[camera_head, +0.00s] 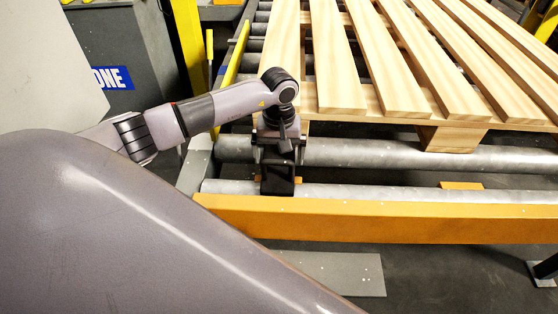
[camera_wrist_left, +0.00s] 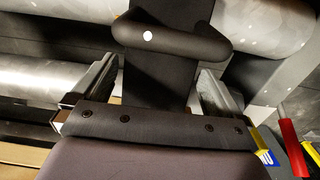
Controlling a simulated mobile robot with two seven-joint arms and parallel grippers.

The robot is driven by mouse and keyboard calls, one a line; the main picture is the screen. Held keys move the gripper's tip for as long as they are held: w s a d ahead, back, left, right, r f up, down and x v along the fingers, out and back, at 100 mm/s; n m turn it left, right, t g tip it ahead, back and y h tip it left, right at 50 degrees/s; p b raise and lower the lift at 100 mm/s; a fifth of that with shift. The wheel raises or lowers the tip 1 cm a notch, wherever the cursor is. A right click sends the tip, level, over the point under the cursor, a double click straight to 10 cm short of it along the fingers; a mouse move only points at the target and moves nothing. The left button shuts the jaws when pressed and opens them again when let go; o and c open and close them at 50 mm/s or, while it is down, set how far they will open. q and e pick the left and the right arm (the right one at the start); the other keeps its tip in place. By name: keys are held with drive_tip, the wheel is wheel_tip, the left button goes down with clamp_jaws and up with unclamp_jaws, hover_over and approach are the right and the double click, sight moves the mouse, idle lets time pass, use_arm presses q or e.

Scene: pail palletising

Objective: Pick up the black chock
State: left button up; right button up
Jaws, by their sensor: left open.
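The black chock (camera_head: 277,181) is at the orange front rail of the roller conveyor, by the front rollers. My left gripper (camera_head: 278,148) is directly above it, pointing down. In the left wrist view the chock (camera_wrist_left: 165,65) runs up between the two spread fingers of my left gripper (camera_wrist_left: 157,85), with a thick dark crossbar bearing a white dot. The gripper is open, with a finger on each side of the chock. I cannot tell whether either finger touches it. The chock's lower end is hidden. My right gripper is not in view.
A wooden pallet (camera_head: 339,70) lies on the rollers just behind and right of the left gripper. The orange rail (camera_head: 400,219) runs along the front. A yellow upright (camera_head: 188,45) and a grey cabinet (camera_head: 130,50) stand at the left. Floor shows in front of the rail.

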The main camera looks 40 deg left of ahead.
sight(279, 158)
use_arm(q)
drive_tip(key=shift+f, duration=0.35)
drive_tip(key=c, duration=1.2)
drive_tip(key=shift+w+r, duration=0.1)
drive_tip(key=shift+r, duration=0.35)
wheel_tip(279, 158, up, 19)
drive_tip(key=shift+r+p, duration=0.1)
drive_tip(key=shift+p, duration=0.9)
